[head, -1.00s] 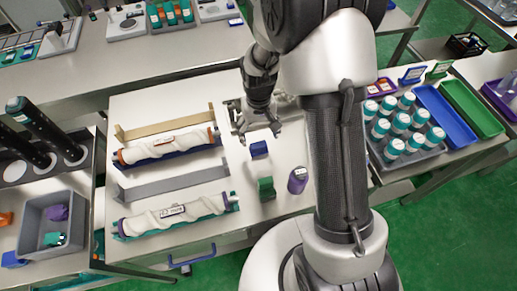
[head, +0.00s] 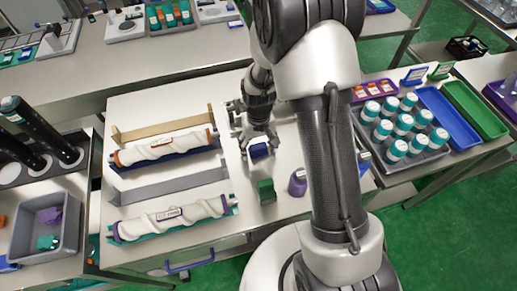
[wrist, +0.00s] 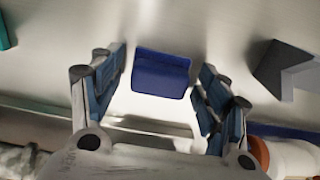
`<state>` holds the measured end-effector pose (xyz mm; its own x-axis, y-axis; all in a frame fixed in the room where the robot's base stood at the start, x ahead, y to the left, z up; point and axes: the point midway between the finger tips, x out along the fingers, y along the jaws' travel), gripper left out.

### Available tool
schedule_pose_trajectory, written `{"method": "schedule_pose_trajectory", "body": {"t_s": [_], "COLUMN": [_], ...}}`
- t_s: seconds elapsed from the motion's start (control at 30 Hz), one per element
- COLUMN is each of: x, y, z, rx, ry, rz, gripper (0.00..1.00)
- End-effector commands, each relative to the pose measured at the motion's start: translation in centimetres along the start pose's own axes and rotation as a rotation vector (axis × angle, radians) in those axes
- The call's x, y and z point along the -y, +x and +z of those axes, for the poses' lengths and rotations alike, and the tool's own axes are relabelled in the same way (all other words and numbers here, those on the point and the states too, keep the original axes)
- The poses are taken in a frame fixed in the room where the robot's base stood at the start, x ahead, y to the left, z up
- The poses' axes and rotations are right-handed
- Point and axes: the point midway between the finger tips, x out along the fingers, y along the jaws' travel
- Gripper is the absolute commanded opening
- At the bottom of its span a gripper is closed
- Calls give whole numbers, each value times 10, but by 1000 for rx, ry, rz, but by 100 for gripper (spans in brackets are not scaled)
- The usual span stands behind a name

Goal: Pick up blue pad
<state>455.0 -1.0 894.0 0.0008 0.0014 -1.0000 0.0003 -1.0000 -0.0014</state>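The blue pad (head: 259,151) stands on the light table, behind a green block (head: 266,190). In the wrist view the blue pad (wrist: 161,76) lies between the two fingertips, with a gap on each side. My gripper (head: 259,142) is open and points down at the pad from above. Its fingers (wrist: 164,70) are spread left and right of the pad. I cannot tell exactly how high the fingertips are over the table.
A purple bottle (head: 298,182) stands right of the green block. Two wrapped white rolls, the upper one (head: 165,148) and the lower one (head: 172,218), lie on holders to the left. A tray of white-capped bottles (head: 383,174) is at right.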

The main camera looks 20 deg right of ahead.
Motion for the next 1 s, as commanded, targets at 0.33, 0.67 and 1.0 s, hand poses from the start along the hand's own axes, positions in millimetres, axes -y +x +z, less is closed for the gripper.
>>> {"method": "schedule_pose_trajectory", "body": {"t_s": [0.33, 0.67, 1.0], "x": [0, 0, 0], "y": [0, 0, -14], "z": [0, 0, 0], "rx": [0, 0, -1], "ry": [0, 0, 0], "rz": [0, 0, 0], "gripper": [42, 24, 24]}}
